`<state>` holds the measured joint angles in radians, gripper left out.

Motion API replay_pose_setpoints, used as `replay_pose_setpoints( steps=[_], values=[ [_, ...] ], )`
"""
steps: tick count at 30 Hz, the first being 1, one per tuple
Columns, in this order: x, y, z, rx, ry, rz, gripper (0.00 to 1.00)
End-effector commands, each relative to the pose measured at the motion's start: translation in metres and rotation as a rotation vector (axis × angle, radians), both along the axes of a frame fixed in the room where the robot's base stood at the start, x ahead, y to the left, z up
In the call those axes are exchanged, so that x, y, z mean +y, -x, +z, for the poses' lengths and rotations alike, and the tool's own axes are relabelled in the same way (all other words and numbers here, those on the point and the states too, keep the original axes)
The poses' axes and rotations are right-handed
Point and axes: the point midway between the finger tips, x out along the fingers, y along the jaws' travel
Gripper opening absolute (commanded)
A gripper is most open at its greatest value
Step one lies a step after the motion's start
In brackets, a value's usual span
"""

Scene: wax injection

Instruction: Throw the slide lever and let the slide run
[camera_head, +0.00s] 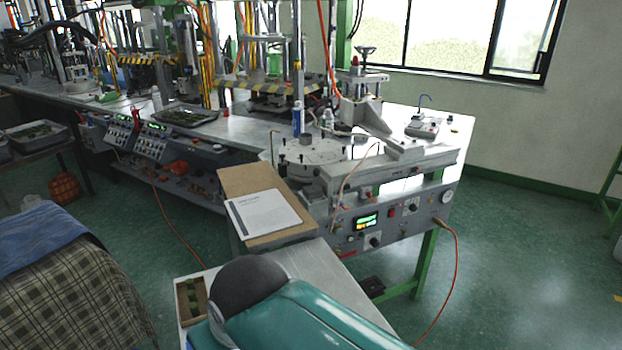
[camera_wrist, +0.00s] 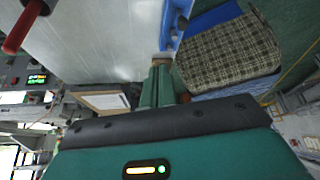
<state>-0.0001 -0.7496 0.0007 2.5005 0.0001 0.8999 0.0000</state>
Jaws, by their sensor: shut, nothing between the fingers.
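A thick red handle (camera_wrist: 18,32) with a dark end piece stands at the top left of the wrist view, cut off by the edge. It may be the slide lever; I cannot tell for certain. My gripper (camera_wrist: 163,66) points away from the wrist camera with its two green fingers together and nothing between them. It is apart from the red handle, to its right in the picture. In the head view my teal arm covers the near end of the pale metal table (camera_head: 312,262), and the fingers do not show. I cannot make out a slide.
A board with a paper (camera_head: 263,213) lies beyond the table, before the wax machine's panel (camera_head: 395,222) with a lit display. A small wooden tray (camera_head: 192,298) sits at the table's left end. A checkered cloth (camera_head: 70,295) is at left. Green floor is open at right.

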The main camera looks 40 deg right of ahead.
Motion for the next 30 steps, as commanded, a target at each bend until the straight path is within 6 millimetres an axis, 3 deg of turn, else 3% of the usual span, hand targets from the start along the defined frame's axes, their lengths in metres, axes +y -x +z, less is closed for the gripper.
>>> replay_pose_setpoints(
  steps=[13, 18, 23, 30],
  values=[
    [0.000, -0.001, 0.000, 0.001, -0.003, -0.004, 0.00],
    [0.003, -0.012, -0.004, 0.054, -0.083, -0.082, 0.00],
    [0.004, -0.047, -0.013, 0.157, -0.287, -0.258, 0.00],
    [-0.014, -0.123, -0.029, 0.285, -0.702, -0.567, 0.00]
  ],
)
